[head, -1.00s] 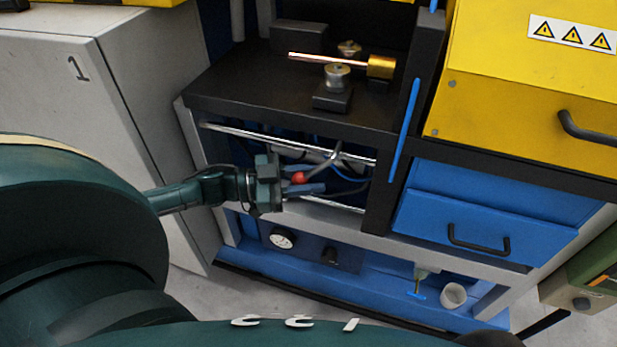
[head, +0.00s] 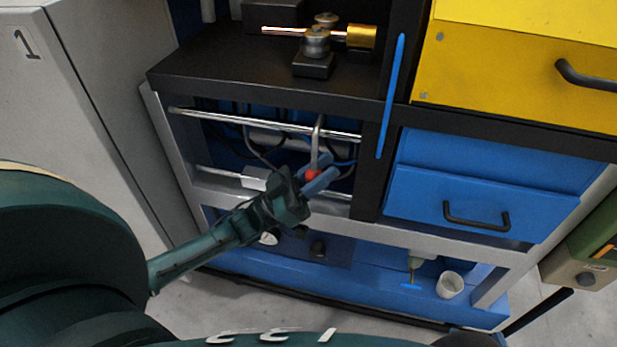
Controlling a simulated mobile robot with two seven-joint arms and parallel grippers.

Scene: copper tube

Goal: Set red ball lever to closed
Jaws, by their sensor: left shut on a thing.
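The red ball (head: 312,175) is the knob at the lower end of a grey metal lever (head: 317,140). The lever hangs almost straight down from the upper rail in the open bay under the black worktop. My left gripper (head: 316,180) is shut on the red ball, with its blue fingers on either side of it. The fingers hide part of the ball. My right gripper is not in view.
Chrome rails (head: 265,125) cross the bay above and below the lever. Cables and hoses hang behind it. A copper tube (head: 283,30) lies in a fixture on the worktop (head: 215,75). A blue drawer (head: 480,200) is at the right, and a white cup (head: 450,285) stands on the low blue shelf.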

